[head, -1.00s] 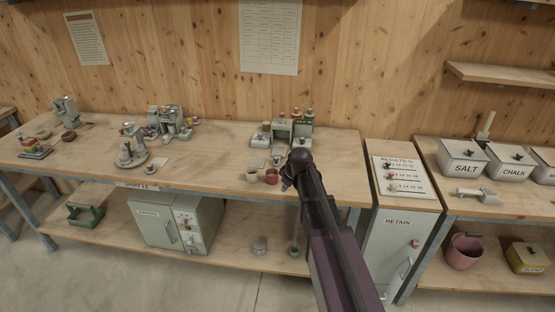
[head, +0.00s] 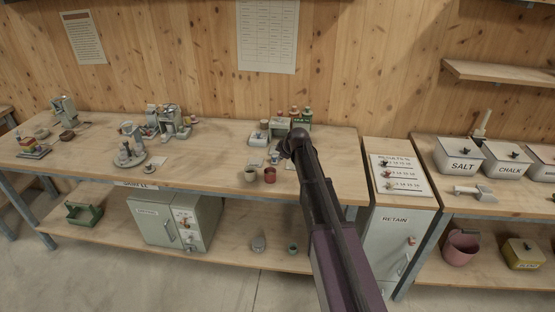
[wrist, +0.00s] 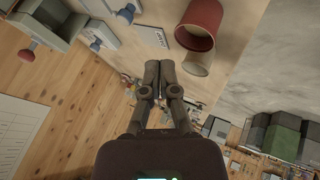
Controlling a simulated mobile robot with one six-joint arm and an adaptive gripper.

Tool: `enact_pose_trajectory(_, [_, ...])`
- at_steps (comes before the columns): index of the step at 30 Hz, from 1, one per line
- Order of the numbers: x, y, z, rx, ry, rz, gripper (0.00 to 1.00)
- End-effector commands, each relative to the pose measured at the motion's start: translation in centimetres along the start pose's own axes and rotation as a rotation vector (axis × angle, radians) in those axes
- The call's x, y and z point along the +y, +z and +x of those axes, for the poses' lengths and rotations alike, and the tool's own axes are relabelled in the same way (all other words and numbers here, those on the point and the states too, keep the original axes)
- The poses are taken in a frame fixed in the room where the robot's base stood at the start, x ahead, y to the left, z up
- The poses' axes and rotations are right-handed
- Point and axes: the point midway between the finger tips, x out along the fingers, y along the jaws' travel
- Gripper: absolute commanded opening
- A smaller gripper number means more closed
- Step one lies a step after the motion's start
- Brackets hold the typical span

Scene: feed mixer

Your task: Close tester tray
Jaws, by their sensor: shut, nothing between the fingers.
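The tester looks like a small grey-green box (head: 280,128) at the back of the middle bench. In the wrist view a grey box (wrist: 48,18) with a red-ended knob (wrist: 27,53) shows at the top left, probably the same device. A small blue-grey knobbed part (wrist: 97,38) sits beside it. I cannot tell which part is the tray or how far it is out, since my arm covers that area in the head view. My gripper (wrist: 160,68) is shut and empty, apart from the box. In the head view its end (head: 284,150) is just in front of the tester.
A red cup (head: 270,176) and a beige cup (head: 250,174) stand near the bench front, left of my arm. Several small bottles (head: 300,116) stand behind the tester. A white card (wrist: 152,36) lies close to my fingertips. The bench is clear right of my arm.

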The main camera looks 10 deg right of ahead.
Motion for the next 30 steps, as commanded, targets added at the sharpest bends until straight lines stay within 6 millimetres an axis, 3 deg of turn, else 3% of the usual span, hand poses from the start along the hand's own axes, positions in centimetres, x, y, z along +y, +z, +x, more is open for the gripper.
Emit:
enact_pose_trajectory(8, [0.0,0.1,1.5,0.000,0.000,0.000,0.00])
enact_pose_trajectory(30, [0.0,0.3,8.5,-0.001,0.000,0.002,0.00])
